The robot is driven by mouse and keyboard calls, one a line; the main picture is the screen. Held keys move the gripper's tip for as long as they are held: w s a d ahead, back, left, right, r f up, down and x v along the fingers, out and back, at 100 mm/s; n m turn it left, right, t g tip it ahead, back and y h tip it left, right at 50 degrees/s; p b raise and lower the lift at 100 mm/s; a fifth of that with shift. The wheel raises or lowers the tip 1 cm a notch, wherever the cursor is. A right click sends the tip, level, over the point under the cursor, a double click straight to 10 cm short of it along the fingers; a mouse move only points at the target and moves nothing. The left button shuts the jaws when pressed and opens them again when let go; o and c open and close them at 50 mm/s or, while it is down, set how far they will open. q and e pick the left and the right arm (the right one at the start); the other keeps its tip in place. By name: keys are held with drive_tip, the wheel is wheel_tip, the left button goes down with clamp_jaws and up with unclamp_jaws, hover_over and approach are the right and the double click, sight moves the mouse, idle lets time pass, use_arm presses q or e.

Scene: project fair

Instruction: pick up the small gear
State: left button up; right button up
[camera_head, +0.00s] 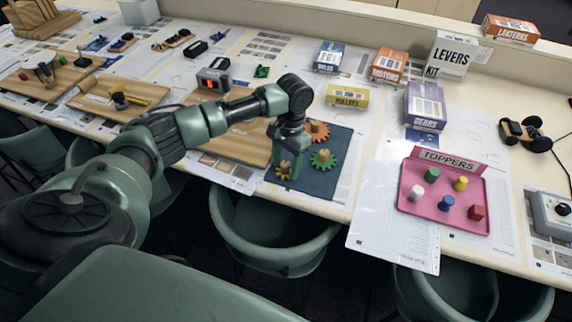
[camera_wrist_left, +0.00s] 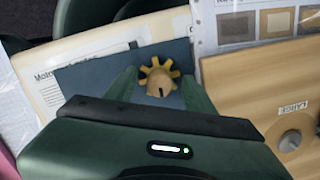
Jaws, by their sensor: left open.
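The small gear (camera_head: 283,169) is yellow-brown with a round hub and lies on a dark blue mat (camera_head: 318,184). In the left wrist view the small gear (camera_wrist_left: 159,77) sits between the two fingers of my left gripper (camera_wrist_left: 160,90). In the head view my left gripper (camera_head: 286,165) points down over the gear and partly hides it. The gripper is open, with a finger on each side of the gear. Whether the fingers touch it I cannot tell. An orange gear (camera_head: 318,131) and a green gear (camera_head: 323,159) lie on the same mat. My right gripper is out of view.
A wooden board (camera_head: 240,144) lies left of the mat. A pink tray (camera_head: 444,204) with several coloured pieces stands to the right, past some papers (camera_head: 395,215). Boxes such as the yellow pulleys box (camera_head: 347,97) stand behind. Green chairs (camera_head: 272,245) sit below the table edge.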

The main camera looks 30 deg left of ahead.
use_arm(q)
drive_tip(key=shift+s, duration=0.15)
drive_tip(key=c, duration=1.2)
clamp_jaws()
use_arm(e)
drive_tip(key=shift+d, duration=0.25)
